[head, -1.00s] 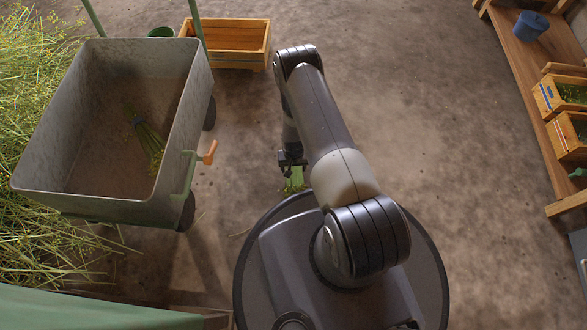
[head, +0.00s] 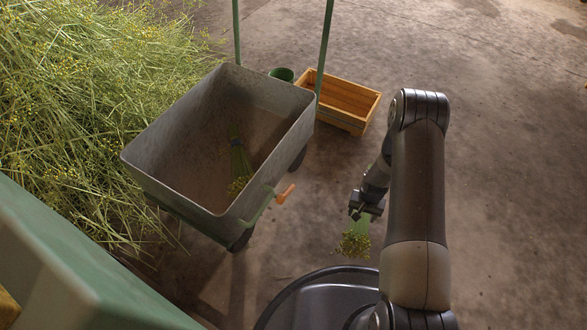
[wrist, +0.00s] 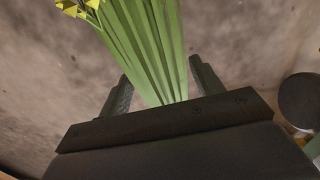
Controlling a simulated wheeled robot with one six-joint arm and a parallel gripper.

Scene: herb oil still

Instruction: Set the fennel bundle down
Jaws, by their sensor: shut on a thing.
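My gripper (head: 366,208) is shut on the fennel bundle (head: 354,240), whose yellow-flowered end hangs down over the bare floor. In the wrist view the green stems of the fennel bundle (wrist: 148,45) run between the two fingers of my gripper (wrist: 158,88). Yellow flowers show at the upper left there. Another fennel bundle (head: 238,165), tied with a dark band, lies inside the grey cart (head: 190,172). The cart is to the left of my gripper, and the held bundle is apart from it.
An orange-handled green lever (head: 284,194) sticks out from the cart toward my gripper. A wooden crate (head: 346,103) and a green bucket (head: 282,74) stand behind the cart. A large heap of cut fennel (head: 85,95) fills the left. The floor at right is clear.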

